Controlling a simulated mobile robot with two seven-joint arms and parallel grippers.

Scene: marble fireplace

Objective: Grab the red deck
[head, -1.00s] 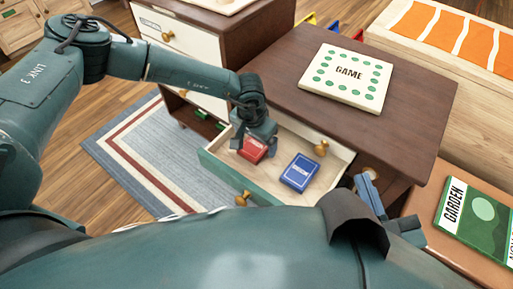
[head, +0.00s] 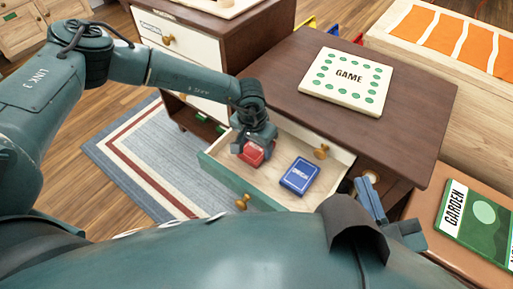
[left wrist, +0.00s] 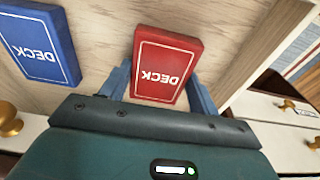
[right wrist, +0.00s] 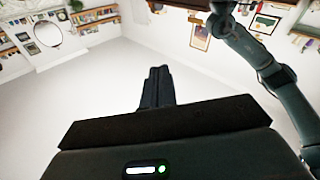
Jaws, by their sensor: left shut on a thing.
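The red deck (head: 252,155) is at the left part of the open drawer (head: 228,179). It also shows in the left wrist view (left wrist: 166,62), its "DECK" label upside down. My left gripper (left wrist: 158,88) is shut on the red deck, one finger along each side. In the head view my left gripper (head: 254,147) comes down from above and hides part of the deck. I cannot tell whether the deck touches the drawer floor. My right gripper (right wrist: 157,88) is shut and empty, its fingers together in the right wrist view.
A blue deck (head: 300,175) lies in the drawer, right of the red one; it also shows in the left wrist view (left wrist: 40,45). The drawer's walls surround both. A game board (head: 345,80) lies on the brown cabinet top (head: 285,75). A green garden box (head: 478,222) is at far right.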

